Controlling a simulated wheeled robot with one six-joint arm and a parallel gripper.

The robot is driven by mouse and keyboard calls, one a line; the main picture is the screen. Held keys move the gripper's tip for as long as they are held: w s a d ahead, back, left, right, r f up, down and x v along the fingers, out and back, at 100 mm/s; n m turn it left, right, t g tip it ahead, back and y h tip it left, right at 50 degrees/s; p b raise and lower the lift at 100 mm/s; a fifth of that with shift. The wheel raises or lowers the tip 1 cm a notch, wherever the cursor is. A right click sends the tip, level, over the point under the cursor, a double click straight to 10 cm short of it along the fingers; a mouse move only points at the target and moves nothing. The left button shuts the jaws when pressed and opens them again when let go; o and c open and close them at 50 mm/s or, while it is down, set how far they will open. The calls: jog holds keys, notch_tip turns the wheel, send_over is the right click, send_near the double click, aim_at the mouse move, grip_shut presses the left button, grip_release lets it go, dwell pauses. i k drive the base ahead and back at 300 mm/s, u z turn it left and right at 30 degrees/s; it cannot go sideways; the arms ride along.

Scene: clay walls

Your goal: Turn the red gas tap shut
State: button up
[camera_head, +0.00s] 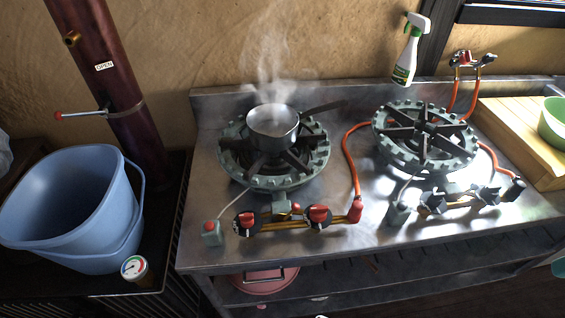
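A burner manifold (280,220) with two red-and-black knobs, a left knob (245,220) and a right knob (319,214), sits at the front of the left burner (273,160). An orange hose (349,155) joins a red fitting (356,210) at its right end. A wall gas fitting (473,59) with reddish parts at upper right feeds orange hoses. I cannot tell which of these is the named tap, nor whether any is open. My gripper is not in view.
A steaming pot (273,125) sits on the left burner, its handle pointing right. The right burner (424,135) is empty. A red-tipped lever (85,114) projects from the pipe.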

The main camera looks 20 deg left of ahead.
aim_at(464, 59)
jog(key=z, duration=0.3)
jog(key=k, duration=0.4)
jog(key=z, duration=0.75)
jog(key=i, duration=1.35)
jog(key=u, duration=0.4)
